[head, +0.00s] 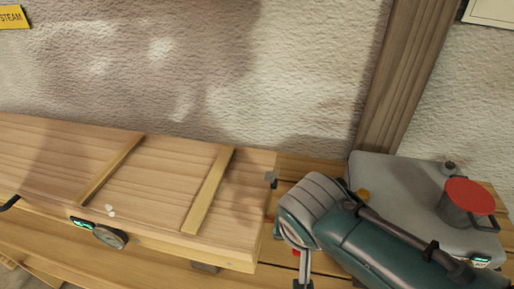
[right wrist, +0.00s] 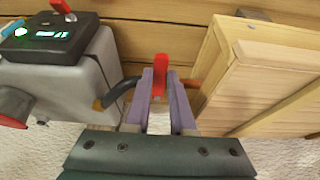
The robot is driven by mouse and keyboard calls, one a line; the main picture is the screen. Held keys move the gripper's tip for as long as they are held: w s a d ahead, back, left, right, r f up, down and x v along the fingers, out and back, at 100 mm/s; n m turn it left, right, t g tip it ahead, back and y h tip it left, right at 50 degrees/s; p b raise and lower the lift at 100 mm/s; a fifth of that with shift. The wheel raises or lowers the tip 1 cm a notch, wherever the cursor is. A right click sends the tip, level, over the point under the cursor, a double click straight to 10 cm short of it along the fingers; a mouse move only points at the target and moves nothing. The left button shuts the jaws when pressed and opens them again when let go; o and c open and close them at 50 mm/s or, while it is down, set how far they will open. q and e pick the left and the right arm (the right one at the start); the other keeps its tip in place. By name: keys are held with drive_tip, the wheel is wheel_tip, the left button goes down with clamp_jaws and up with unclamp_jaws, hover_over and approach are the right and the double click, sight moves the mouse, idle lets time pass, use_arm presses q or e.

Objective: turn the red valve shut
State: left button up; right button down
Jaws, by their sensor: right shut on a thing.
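The red valve (right wrist: 159,64) shows in the right wrist view as an upright red handle between the boiler and the wooden box. My right gripper (right wrist: 159,82) is shut on this handle, one finger on each side. In the head view only a small red bit of the valve (head: 296,253) shows below my right wrist, which hides the rest. A dark hose (right wrist: 118,92) runs to the valve from the left and a copper-coloured pipe (right wrist: 193,83) leaves on the right. My left gripper is not in view.
A long wooden box (head: 160,190) with a dial lies left of my right arm. A grey boiler (head: 405,180) with a red-topped filler stands to the right, close to my forearm. Both sit on a plank bench (head: 300,168) against a rough wall.

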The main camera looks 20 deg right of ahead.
drive_tip(key=c, duration=0.8)
unclamp_jaws()
drive_tip(key=shift+o, duration=0.2)
drive_tip(key=shift+r, duration=0.1)
drive_tip(key=shift+s+a+r+p, duration=0.1)
drive_tip(key=shift+r+p, duration=0.2)
drive_tip(key=p+v, duration=0.2)
drive_tip(key=v, duration=0.7)
drive_tip(key=shift+p, duration=0.4)
drive_tip(key=shift+s, duration=0.1)
